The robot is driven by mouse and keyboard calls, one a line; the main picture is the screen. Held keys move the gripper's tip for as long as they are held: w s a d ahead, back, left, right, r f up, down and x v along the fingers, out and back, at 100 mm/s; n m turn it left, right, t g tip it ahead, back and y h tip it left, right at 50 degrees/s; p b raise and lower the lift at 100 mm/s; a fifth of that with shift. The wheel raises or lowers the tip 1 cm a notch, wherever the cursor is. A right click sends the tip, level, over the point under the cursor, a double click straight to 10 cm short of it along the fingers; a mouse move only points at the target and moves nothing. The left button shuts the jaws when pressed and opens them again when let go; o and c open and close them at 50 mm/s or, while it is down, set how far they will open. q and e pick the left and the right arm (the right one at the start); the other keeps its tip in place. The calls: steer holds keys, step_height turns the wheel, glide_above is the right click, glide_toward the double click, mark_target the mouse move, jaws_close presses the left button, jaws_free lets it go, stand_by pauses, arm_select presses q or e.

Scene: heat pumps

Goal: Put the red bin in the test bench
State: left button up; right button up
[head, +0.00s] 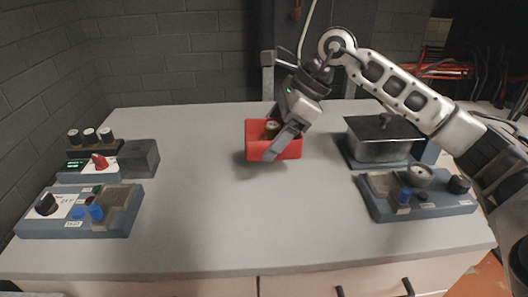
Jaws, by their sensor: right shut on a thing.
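The red bin (259,152) is at the middle rear of the grey table, with a small round dark-and-tan item (271,127) inside. My right gripper (277,140) reaches down from the upper right and is shut on the red bin, one finger across its front right side. I cannot tell if the bin touches the table. I cannot tell for sure which unit is the test bench: a blue-grey station with a tray and knobs (125,203) stands at the left, and a similar one (440,205) at the right. My left gripper is not in view.
A lidded metal box (381,150) stands at the right rear. A control box with a red knob (75,177), a dark grey block (140,157) and several dark cylinders (90,135) stand at the left. The table's middle and front (240,220) are clear.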

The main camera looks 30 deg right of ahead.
steer(key=w+f, duration=0.2)
steer(key=f, duration=0.1)
steer(key=w+f, duration=0.2)
steer(key=shift+d+f, duration=0.2)
steer(key=shift+d, duration=0.15)
steer(key=shift+f+p, duration=0.3)
steer(key=shift+f, duration=1.1)
steer(key=shift+f, duration=0.2)
steer(key=o, duration=1.2)
